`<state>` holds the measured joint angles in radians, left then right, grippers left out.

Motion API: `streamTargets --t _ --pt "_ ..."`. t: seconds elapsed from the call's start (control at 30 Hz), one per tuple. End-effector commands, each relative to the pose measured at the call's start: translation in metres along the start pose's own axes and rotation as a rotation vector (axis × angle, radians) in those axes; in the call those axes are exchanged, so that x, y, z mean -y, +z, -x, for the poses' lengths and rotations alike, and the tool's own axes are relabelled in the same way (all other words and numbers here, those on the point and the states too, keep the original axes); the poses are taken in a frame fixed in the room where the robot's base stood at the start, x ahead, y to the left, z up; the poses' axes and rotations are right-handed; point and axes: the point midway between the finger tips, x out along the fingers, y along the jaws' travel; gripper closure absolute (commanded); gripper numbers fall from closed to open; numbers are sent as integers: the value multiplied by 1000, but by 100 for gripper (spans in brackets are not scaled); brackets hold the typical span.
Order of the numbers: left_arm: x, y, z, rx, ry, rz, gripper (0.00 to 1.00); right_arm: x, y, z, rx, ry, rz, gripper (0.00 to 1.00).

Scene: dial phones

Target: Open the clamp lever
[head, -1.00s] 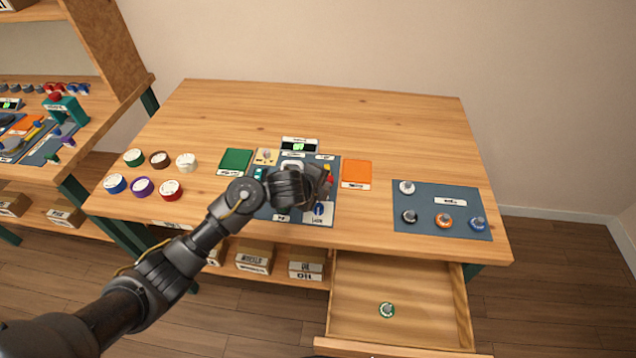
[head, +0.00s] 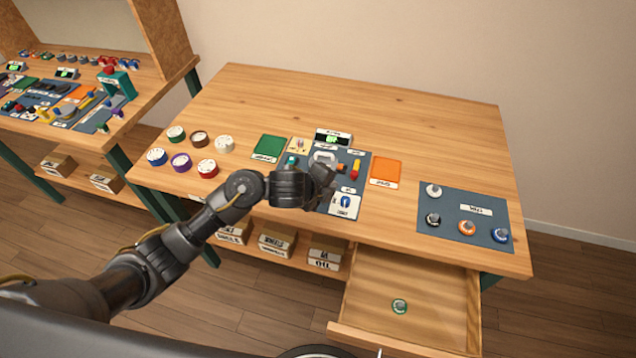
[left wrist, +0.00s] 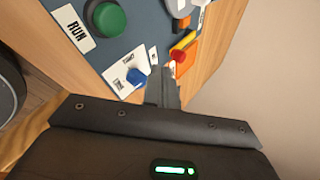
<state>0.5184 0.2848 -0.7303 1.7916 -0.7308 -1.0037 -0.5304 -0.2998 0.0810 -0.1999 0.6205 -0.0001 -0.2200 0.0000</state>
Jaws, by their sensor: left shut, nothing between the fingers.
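A small red-and-yellow lever (head: 356,168), which looks like the clamp lever, stands at the right side of the dark mat (head: 332,207) on the table. An orange block (head: 341,167) is just left of it. My left gripper (head: 326,176) is shut and empty over the mat, left of the lever and apart from it in the head view. In the left wrist view, my shut fingers (left wrist: 163,88) point toward the mat's edge. The red tip (left wrist: 178,56) and yellow part (left wrist: 184,40) of the lever show just beyond them. My right gripper is not in view.
A blue switch (head: 345,202) on a white plate is near the gripper; it also shows in the left wrist view (left wrist: 136,76), near a green button (left wrist: 109,20). An orange pad (head: 386,171) lies right of the mat. An open drawer (head: 440,300) juts out below.

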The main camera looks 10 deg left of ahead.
Motion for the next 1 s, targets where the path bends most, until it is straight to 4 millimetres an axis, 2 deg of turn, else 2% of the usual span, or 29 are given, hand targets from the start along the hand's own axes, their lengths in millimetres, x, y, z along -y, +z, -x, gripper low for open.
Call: streamTargets --t 0.03,0.2,0.4,1.0 --pt "4 -1 13 -4 -1 -4 100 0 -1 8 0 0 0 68" --pt "4 -2 43 -9 2 -9 100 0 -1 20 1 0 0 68" --pt "2 -2 62 -10 4 -8 100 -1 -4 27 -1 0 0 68" --pt "0 -1 66 -10 5 -7 100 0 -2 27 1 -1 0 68"
